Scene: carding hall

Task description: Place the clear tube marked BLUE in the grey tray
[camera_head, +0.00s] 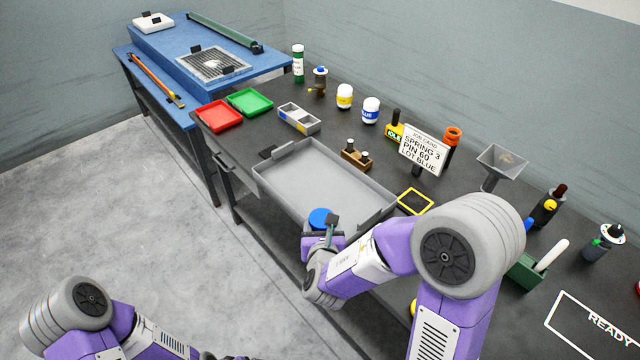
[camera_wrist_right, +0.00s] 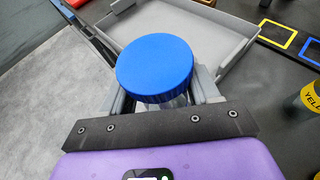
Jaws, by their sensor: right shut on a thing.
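My right gripper (camera_head: 322,232) is shut on a tube with a round blue cap (camera_head: 320,217), at the near edge of the grey tray. In the right wrist view the blue cap (camera_wrist_right: 155,66) faces the camera between the fingers (camera_wrist_right: 163,97). A little of the clear body shows below it; any marking is hidden. The grey tray (camera_head: 291,205) lies on the dark bench, and its floor looks empty. In the right wrist view the tray (camera_wrist_right: 222,33) is just beyond the cap. I cannot tell the tube's height over the rim. My left arm shows at bottom left, its gripper out of frame.
A small wooden block with pegs (camera_head: 356,158) stands behind the tray. A yellow square outline (camera_head: 414,201) and a job card (camera_head: 424,148) are to its right. Red (camera_head: 219,117) and green (camera_head: 249,103) trays sit at the back left. A yellow-labelled container (camera_wrist_right: 308,100) stands right of my gripper.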

